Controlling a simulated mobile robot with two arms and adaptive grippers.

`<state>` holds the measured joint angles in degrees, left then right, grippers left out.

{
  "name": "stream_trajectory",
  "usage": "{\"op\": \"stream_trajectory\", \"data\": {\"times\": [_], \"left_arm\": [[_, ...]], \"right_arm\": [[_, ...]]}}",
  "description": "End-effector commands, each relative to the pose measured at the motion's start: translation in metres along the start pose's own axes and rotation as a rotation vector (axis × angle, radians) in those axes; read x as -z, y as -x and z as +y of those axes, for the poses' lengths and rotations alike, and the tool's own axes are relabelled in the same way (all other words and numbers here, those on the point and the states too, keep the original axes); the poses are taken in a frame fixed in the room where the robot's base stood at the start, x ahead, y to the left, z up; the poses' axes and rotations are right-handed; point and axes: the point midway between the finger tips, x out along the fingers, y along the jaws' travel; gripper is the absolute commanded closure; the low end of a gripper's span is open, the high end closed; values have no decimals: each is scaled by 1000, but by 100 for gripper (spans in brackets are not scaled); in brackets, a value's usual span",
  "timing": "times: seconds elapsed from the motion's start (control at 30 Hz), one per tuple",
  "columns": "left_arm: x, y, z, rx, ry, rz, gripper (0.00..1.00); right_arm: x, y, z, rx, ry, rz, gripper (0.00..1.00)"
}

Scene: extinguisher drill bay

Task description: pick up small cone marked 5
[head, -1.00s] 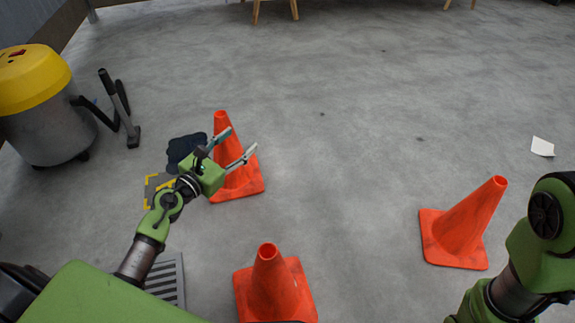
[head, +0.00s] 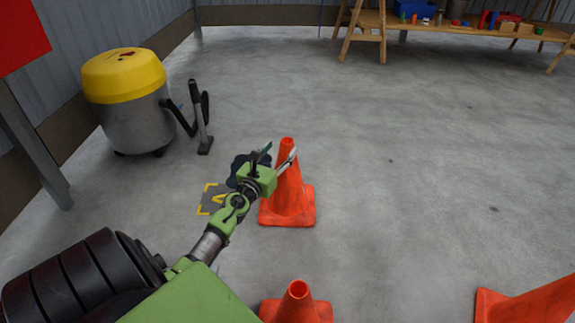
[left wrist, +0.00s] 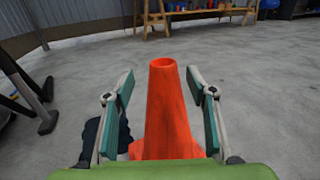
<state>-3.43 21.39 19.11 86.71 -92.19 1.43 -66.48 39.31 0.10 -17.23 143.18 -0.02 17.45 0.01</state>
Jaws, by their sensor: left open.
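An orange cone (head: 290,195) stands upright on the floor near the middle of the head view. My left gripper (head: 274,156) is open at its upper left side. In the left wrist view the cone (left wrist: 167,110) rises between the two spread fingers of the left gripper (left wrist: 162,98), with gaps on both sides. No number shows on this cone. A second orange cone (head: 297,305) stands at the bottom edge, and a third orange cone (head: 530,303) is cut off at the lower right. No marks are readable on them either. My right gripper is out of view.
A yellow-topped grey vacuum (head: 128,105) with a black hose tool stands at the left. A dark cloth-like patch (head: 240,165) and a yellow-marked floor plate (head: 213,199) lie beside the gripper. A wooden bench (head: 465,24) stands at the back. The middle-right floor is clear.

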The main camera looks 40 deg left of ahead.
Motion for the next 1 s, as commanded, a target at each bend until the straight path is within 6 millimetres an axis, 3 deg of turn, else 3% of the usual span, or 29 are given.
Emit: {"op": "stream_trajectory", "data": {"times": [0.33, 0.67, 0.87, 1.0], "left_arm": [[-1, -44, -4, 0, 1, -2, 49], [-2, -50, -4, 1, 0, 0, 49], [-2, -50, -4, 1, 0, -1, 98], [-5, -50, -4, 0, 0, -4, 100]], "right_arm": [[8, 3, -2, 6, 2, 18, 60], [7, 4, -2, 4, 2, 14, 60], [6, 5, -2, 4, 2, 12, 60], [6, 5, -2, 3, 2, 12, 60]]}}
